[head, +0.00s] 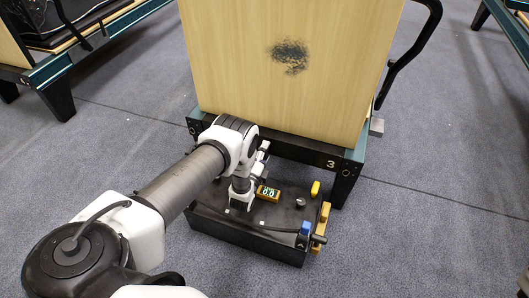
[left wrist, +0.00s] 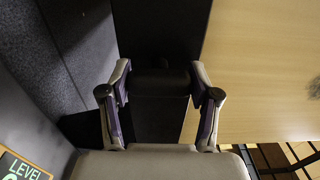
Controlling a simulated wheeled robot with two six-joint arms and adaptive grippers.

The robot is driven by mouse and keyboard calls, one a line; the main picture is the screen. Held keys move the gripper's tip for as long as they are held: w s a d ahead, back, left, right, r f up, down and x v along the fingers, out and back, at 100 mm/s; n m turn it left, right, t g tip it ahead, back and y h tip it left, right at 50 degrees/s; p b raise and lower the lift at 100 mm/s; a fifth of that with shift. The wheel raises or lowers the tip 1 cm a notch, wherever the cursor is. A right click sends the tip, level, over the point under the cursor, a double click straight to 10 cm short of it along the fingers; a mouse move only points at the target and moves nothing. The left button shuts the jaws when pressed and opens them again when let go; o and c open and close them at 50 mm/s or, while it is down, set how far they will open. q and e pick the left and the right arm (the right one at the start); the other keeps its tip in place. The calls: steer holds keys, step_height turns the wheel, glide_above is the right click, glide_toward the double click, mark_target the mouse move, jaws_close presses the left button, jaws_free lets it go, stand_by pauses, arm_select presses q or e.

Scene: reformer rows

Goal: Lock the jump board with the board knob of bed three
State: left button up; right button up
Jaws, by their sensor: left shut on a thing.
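The jump board (head: 290,60) is a pale wooden panel with a dark speckled patch, standing upright at the frame of bed three (head: 331,163). It fills the right side of the left wrist view (left wrist: 265,70). My left gripper (head: 264,151) is at the frame just below the board, left of the number 3. In the left wrist view its two fingers (left wrist: 160,88) are closed on a dark, rounded piece (left wrist: 160,80), which looks like the board knob. The knob is hidden in the head view, and its locked state cannot be told. My right gripper is not in view.
Below the frame is a black tray (head: 240,232) with a small yellow-edged display (head: 268,193), yellow blocks (head: 322,222) and a blue piece (head: 306,227). A black curved handle (head: 415,50) rises at right. Carpet (head: 440,170) is clear at right.

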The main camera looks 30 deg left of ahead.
arm_select(q)
steer(key=o, duration=1.2)
steer(key=shift+c, duration=0.2)
steer(key=v, duration=1.2)
